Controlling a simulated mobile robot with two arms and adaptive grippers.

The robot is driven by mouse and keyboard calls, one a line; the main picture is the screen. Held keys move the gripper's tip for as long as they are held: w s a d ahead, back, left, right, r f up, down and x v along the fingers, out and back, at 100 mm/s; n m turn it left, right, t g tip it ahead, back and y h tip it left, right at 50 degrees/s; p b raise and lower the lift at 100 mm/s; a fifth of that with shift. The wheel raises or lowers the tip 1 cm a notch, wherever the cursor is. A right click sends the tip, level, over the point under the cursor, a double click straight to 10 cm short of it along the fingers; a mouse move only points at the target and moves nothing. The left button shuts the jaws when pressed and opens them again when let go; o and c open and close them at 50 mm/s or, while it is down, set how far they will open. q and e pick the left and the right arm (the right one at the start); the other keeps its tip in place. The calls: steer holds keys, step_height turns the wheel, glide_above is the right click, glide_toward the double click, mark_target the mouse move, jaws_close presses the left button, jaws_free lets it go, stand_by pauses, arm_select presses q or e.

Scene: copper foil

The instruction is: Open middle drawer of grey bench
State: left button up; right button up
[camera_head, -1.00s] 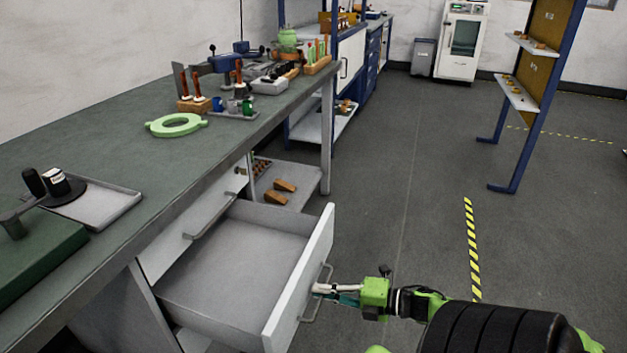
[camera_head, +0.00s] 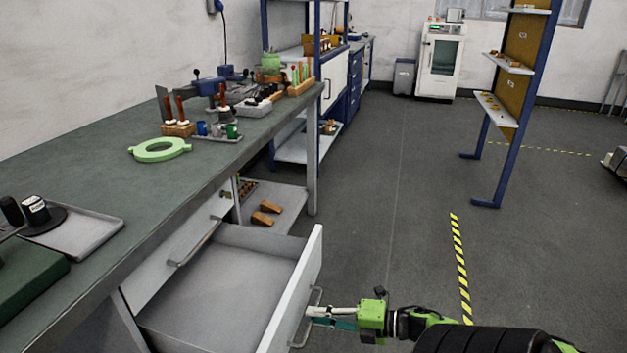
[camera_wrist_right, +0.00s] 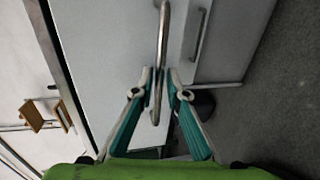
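The grey bench (camera_head: 215,175) runs along the left in the head view. Its middle drawer (camera_head: 215,290) is pulled well out, empty inside, below a closed top drawer (camera_head: 165,270). My right gripper (camera_head: 308,314) is at the handle (camera_head: 312,325) on the open drawer's front. In the right wrist view the fingers (camera_wrist_right: 160,77) reach either side of the handle bar (camera_wrist_right: 164,35), drawn in close around it; firm contact is hard to see. Another handle (camera_wrist_right: 198,35) shows on the front beside it. My left gripper is out of view.
On the bench top are a green ring (camera_head: 160,150), a grey tray (camera_head: 85,235) and tool holders. Brown blocks (camera_head: 265,211) lie on a low shelf behind the drawer. A blue-framed rack (camera_head: 487,155) stands at right. The floor between is clear.

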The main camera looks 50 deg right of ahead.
steer(key=v, duration=1)
steer(key=shift+s+d, duration=0.2)
steer(key=shift+s, duration=0.05)
